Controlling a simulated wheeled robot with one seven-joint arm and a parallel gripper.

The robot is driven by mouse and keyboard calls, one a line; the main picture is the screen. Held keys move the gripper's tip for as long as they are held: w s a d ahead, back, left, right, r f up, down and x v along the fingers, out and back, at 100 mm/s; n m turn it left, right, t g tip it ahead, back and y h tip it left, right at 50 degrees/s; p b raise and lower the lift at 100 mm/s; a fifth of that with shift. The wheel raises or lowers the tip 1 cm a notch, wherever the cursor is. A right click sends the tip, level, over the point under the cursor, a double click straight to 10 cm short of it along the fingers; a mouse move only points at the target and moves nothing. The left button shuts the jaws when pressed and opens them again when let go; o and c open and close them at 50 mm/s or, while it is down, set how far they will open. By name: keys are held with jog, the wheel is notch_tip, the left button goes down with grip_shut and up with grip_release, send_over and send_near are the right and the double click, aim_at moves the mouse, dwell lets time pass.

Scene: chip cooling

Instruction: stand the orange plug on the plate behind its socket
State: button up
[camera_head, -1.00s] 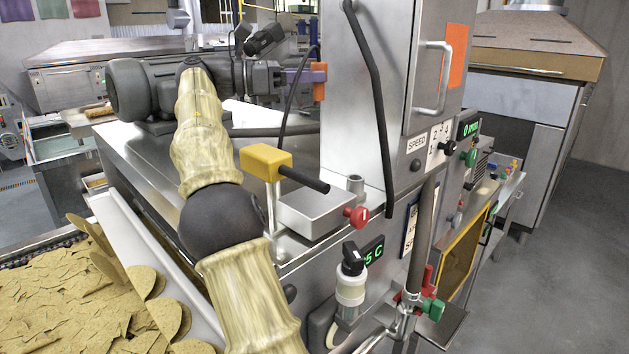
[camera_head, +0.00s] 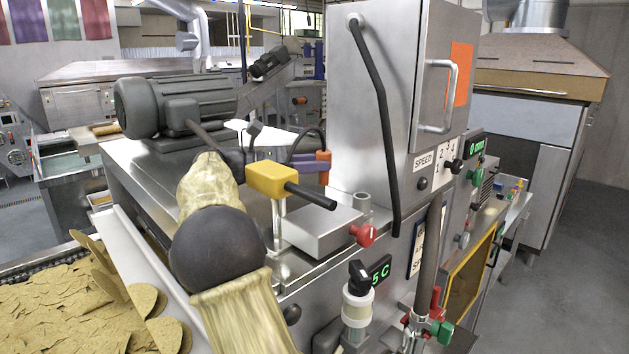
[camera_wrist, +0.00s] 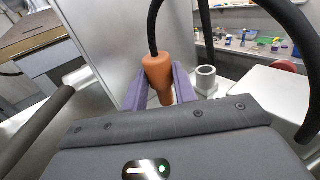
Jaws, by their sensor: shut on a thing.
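The orange plug (camera_head: 323,167) is between the purple fingers of my gripper (camera_head: 308,162), with a black cable looping up from it. In the wrist view the plug (camera_wrist: 158,75) hangs nearly upright, wide end up, and my gripper (camera_wrist: 160,88) is shut on it. The socket, a short grey ring (camera_head: 361,202), stands on the raised metal plate (camera_head: 318,232). In the wrist view the socket (camera_wrist: 206,80) is just right of the plug and apart from it. In the head view the plug is behind and left of the socket. Whether its tip touches metal cannot be told.
A yellow block with a black rod (camera_head: 275,179) stands on a post in front of my gripper. The tall steel cabinet (camera_head: 375,110) is close on the right, with a black hose (camera_head: 383,110). A red knob (camera_head: 363,235) sticks out below the socket.

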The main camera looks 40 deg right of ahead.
jog(key=shift+s, duration=0.1)
jog(key=shift+f+p, duration=0.35)
jog(key=shift+f, duration=1.6)
jog(key=shift+f, duration=0.2)
jog(key=o, duration=1)
jog(key=shift+r, duration=0.1)
jog(key=shift+r, duration=0.2)
jog(key=b+v, duration=0.3)
jog(key=v, duration=0.9)
jog(key=shift+f, duration=0.1)
